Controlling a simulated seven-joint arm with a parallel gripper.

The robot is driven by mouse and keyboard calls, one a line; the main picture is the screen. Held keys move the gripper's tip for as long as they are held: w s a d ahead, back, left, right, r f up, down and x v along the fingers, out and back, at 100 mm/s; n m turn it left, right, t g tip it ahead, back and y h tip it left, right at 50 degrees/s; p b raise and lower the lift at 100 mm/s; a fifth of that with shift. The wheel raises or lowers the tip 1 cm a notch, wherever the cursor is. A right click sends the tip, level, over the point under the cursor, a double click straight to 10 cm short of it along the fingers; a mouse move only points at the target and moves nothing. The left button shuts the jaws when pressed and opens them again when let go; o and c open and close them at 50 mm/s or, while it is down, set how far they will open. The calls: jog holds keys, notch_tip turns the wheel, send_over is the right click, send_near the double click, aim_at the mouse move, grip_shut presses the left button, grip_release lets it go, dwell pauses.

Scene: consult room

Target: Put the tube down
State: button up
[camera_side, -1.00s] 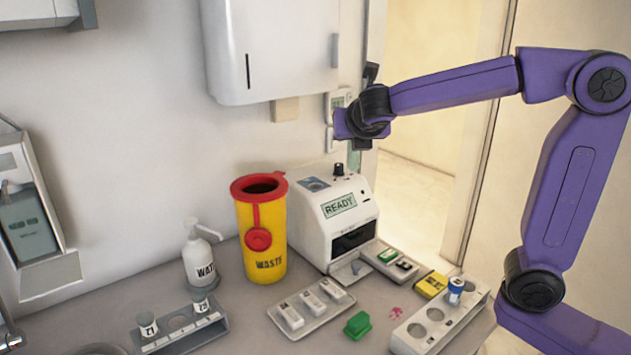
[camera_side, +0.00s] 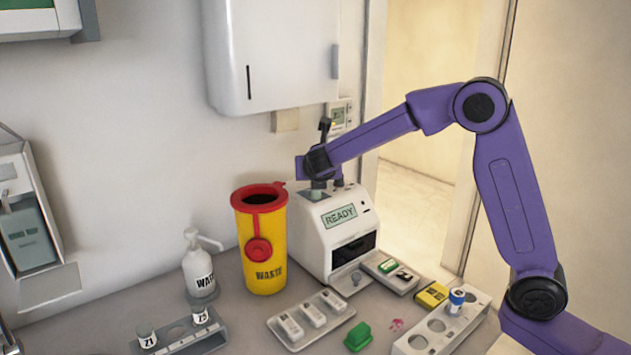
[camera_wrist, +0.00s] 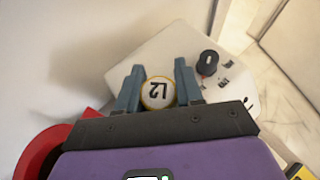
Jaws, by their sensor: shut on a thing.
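My gripper (camera_side: 319,188) is at the top of the white machine with the READY screen (camera_side: 333,245), over its back left part. In the wrist view my gripper (camera_wrist: 159,90) is shut on a tube (camera_wrist: 158,93), seen end-on as a round white cap with a yellowish rim. The mark on it reads like "L2", or "Z7" upside down. The tube's lower part is hidden, and I cannot tell whether it touches the machine top. In the side view I cannot make the tube out clearly.
A yellow waste bin with red rim (camera_side: 262,245) stands close left of the machine. A grey rack (camera_side: 182,338) holds two labelled tubes; a white rack (camera_side: 425,335) holds a blue-capped one. A tray (camera_side: 311,322), green block (camera_side: 357,336) and yellow box (camera_side: 432,295) lie in front.

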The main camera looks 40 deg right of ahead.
jog(key=shift+f, duration=1.05)
jog(key=shift+s+f, duration=0.1)
jog(key=shift+f, duration=0.3)
jog(key=o, duration=1.1)
jog(key=shift+f, duration=0.1)
jog(key=shift+s+r, duration=0.1)
jog(key=shift+r, duration=0.45)
jog(key=v, duration=1.2)
jog(key=shift+a+f, duration=0.1)
jog(key=s+d+f+m+g+y, duration=0.1)
jog(key=s+f+m+g+y, duration=0.1)
jog(key=s, duration=1)
jog(key=s+d+f+m+g+y, duration=0.1)
jog(key=s+f+m+g, duration=0.3)
jog(key=s+m, duration=0.5)
jog(key=s+d+f+m+g+y, duration=0.2)
jog(key=s+f+m+g+y, duration=0.2)
jog(key=s, duration=1.2)
notch_tip(320, 180, down, 2)
jog(key=shift+f+m, duration=0.2)
jog(key=shift+m, duration=0.6)
jog(key=shift+w, duration=0.1)
